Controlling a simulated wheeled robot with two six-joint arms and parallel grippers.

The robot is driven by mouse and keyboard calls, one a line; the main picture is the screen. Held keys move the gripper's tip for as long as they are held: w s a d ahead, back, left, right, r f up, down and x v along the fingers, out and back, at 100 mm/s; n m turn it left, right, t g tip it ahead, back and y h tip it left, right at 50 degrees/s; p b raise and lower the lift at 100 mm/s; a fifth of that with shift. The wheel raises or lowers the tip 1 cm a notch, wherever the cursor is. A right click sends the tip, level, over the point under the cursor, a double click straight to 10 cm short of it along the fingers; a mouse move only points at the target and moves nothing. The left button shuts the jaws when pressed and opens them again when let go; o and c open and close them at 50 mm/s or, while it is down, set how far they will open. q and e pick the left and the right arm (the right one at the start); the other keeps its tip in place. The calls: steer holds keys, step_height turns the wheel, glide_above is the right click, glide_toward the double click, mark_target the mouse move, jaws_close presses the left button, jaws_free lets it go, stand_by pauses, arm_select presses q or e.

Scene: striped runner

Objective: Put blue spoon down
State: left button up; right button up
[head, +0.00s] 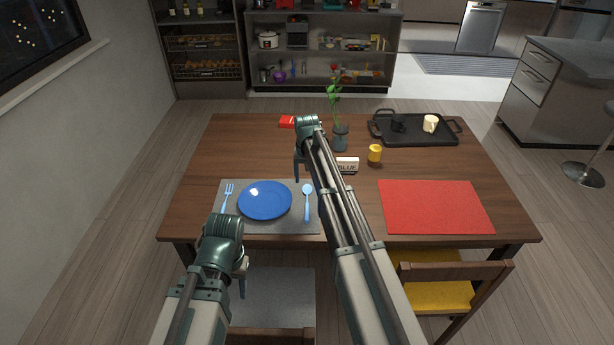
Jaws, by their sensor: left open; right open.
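The blue spoon (307,203) lies on the grey placemat (275,227), just right of the blue plate (265,200), with its bowl toward the far side. A light blue fork (227,198) lies left of the plate. My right gripper (297,177) is open and empty, above the far edge of the placemat, near the spoon's bowl and apart from it. My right arm passes just right of the spoon. My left gripper (242,288) is open and empty, in front of the table's near edge, above a grey chair seat.
A red placemat (435,207) lies bare at the right. A card reading "BLUE" (347,164), a yellow cup (375,153), a plant in a vase (340,137) and a red item (287,122) stand farther back. A black tray (430,138) holds cups. A yellow-seated chair (440,296) is at front right.

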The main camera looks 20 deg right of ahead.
steer(key=s+a+n, duration=0.2)
steer(key=s+a, duration=0.3)
steer(key=s, duration=0.6)
steer(key=s+a+n+g, duration=0.1)
steer(key=s+a, duration=0.5)
steer(key=s, duration=0.6)
steer(key=s+a+n, duration=0.4)
steer(key=s+a, duration=0.1)
steer(key=s, duration=0.7)
steer(key=shift+a+g+h, duration=0.2)
steer(key=shift+g+h, duration=0.1)
steer(key=shift+h, duration=0.1)
